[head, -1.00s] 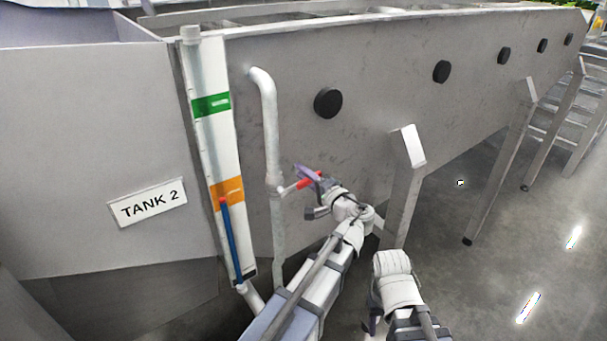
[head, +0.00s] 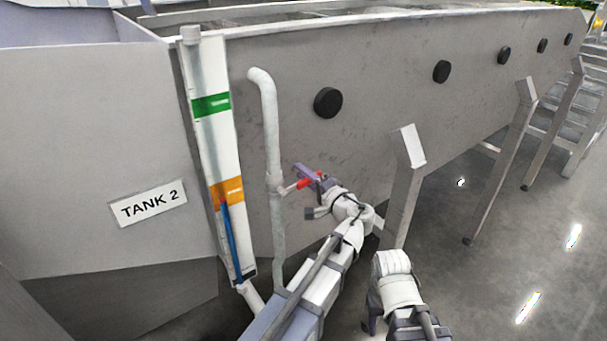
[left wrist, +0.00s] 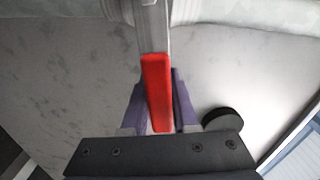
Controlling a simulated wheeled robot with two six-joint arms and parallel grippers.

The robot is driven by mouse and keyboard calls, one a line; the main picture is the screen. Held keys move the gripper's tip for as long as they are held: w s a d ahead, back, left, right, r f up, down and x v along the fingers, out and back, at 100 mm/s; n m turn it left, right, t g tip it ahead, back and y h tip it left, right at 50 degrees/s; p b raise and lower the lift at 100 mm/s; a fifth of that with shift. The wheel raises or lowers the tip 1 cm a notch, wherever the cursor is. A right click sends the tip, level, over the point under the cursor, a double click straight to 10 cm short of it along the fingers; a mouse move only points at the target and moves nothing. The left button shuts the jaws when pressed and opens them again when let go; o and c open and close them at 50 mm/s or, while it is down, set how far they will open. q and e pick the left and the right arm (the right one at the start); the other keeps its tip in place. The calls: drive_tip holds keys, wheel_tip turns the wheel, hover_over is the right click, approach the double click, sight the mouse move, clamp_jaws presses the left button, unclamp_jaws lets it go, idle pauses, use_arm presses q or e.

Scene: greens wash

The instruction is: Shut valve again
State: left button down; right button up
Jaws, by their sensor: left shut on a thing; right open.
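The valve has a red lever handle (head: 304,183) on a short stub off the white vertical pipe (head: 272,150). My left gripper (head: 312,176) is shut on the red handle. In the left wrist view the red handle (left wrist: 157,92) lies between the two purple fingers of my left gripper (left wrist: 158,110), with a grey metal stem above it. My right gripper (head: 371,325) is low in the head view, apart from the valve, and empty. A level gauge (head: 212,140) on the tank has a green band, an orange band and a blue column reaching the orange band.
The grey tank wall (head: 450,110) stands close behind the valve, with several round black knobs (head: 328,102). A tank leg (head: 405,185) stands right of my left gripper. A "TANK 2" sign (head: 148,203) is at left. Open floor (head: 480,270) lies to the right.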

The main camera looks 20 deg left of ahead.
use_arm(q)
drive_tip(key=shift+d, duration=0.1)
drive_tip(key=shift+f+m+b, duration=0.7)
drive_tip(key=shift+m, duration=0.3)
drive_tip(key=c, duration=0.7)
unclamp_jaws()
drive_tip(key=shift+d, duration=0.1)
drive_tip(key=shift+c, duration=0.2)
drive_tip(key=shift+o, duration=0.3)
drive_tip(key=shift+s, duration=0.1)
